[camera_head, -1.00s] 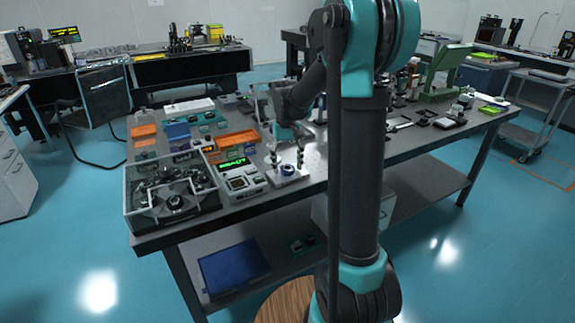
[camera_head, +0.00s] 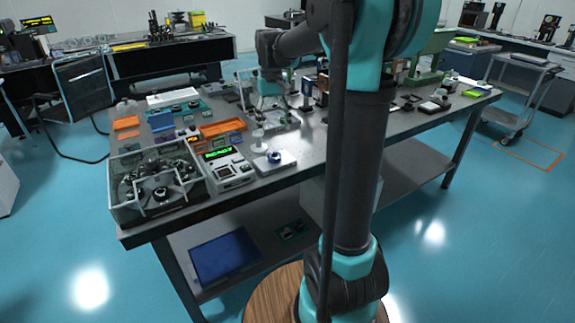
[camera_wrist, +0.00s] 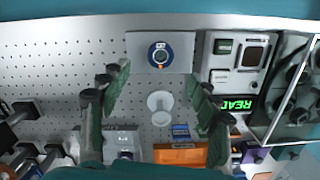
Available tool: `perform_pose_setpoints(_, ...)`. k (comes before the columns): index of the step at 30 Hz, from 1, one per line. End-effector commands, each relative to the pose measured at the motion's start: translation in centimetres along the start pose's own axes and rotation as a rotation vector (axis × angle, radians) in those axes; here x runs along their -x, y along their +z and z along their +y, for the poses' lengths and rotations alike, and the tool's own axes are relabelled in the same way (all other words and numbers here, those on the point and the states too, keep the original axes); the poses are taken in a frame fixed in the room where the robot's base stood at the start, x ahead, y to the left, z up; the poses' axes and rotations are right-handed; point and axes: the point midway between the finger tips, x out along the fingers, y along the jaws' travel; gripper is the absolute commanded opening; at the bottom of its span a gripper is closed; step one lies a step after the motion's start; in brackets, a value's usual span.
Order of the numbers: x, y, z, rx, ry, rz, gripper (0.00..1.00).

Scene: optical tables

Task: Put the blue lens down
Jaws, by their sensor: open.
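The blue lens (camera_head: 275,156) is a small ring with a dark centre, resting on a light flat plate (camera_head: 264,165) near the table's front edge. In the wrist view the blue lens (camera_wrist: 160,55) lies on the same plate (camera_wrist: 137,62), at the upper middle. My gripper (camera_head: 275,114) is open and empty, above the table behind the lens and apart from it. In the wrist view the two dark green fingers of my gripper (camera_wrist: 160,84) are wide apart, with nothing between the pads.
A white round-topped stand (camera_head: 258,136) is behind the plate. A device with a green display (camera_head: 228,172) stands left of it, beside a clear-walled case (camera_head: 150,190). An orange tray (camera_head: 220,128) lies farther back. Perforated tabletop to the right of the lens is clear.

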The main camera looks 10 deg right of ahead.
Motion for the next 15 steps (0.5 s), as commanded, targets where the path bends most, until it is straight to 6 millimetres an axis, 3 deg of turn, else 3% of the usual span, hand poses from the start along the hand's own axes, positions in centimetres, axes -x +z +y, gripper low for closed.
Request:
perform_pose_setpoints(9, -11.3, 11.3, 1.5, -0.054, 0.003, 0.249, 0.62)
perform_pose_setpoints(15, -17.5, 17.9, 1.7, -0.083, 0.008, 0.387, 0.62)
